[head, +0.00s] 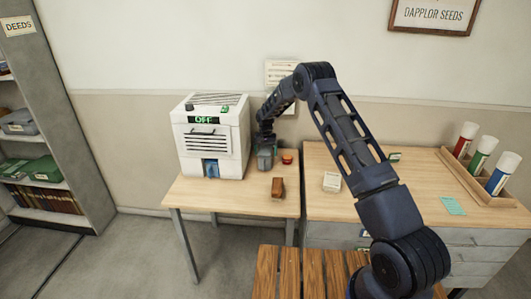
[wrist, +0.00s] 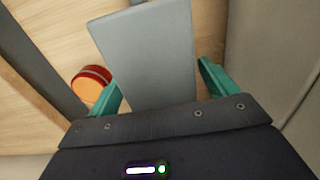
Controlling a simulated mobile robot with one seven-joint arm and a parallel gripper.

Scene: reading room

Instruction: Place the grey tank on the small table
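A plain grey block, which looks like the grey tank (wrist: 150,55), fills the middle of the wrist view between my two teal fingers. My gripper (wrist: 160,88) is spread around it. A narrow gap shows between the tank and the right finger; the left finger is close to its edge, and contact is unclear. In the head view my gripper (head: 265,152) points down at the back of the light wooden table (head: 235,197), right of the white machine. The tank (head: 265,163) is small and partly hidden there. A low slatted wooden table (head: 290,272) stands in front.
A white machine (head: 212,150) marked OFF is close left of my gripper. A red round object (head: 287,158) is close right, also in the wrist view (wrist: 92,83). A brown block (head: 278,187) lies in front. A drawer desk (head: 415,205) with a tube rack stands right.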

